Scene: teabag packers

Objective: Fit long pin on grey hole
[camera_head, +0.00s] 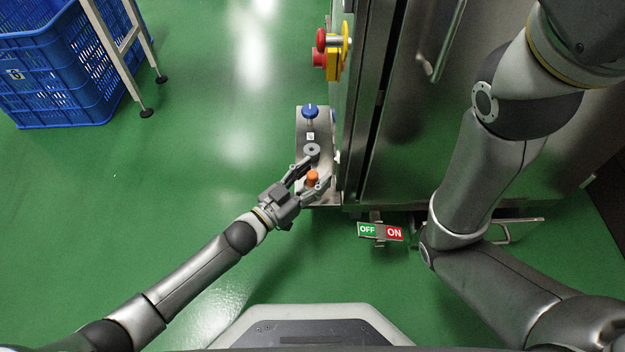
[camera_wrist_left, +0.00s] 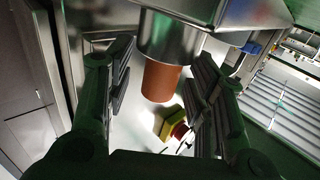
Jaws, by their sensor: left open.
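An orange cylinder (camera_head: 313,177) stands on the metal ledge, and it also shows in the left wrist view (camera_wrist_left: 161,82), joined to a wider shiny metal cylinder (camera_wrist_left: 170,36). I cannot tell whether this is the long pin. A grey round piece with a dark centre (camera_head: 312,150), likely the grey hole, sits just beyond it on the same ledge. My left gripper (camera_head: 316,172) is open, with one finger on each side of the orange cylinder; in the left wrist view the fingers (camera_wrist_left: 163,66) show gaps on both sides. My right gripper is out of the picture.
The narrow metal ledge (camera_head: 303,128) carries a blue knob (camera_head: 309,111) and adjoins a steel cabinet (camera_head: 410,130). A red and yellow stop button (camera_head: 332,50) juts out above. An OFF/ON sign (camera_head: 381,232) stands nearby.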

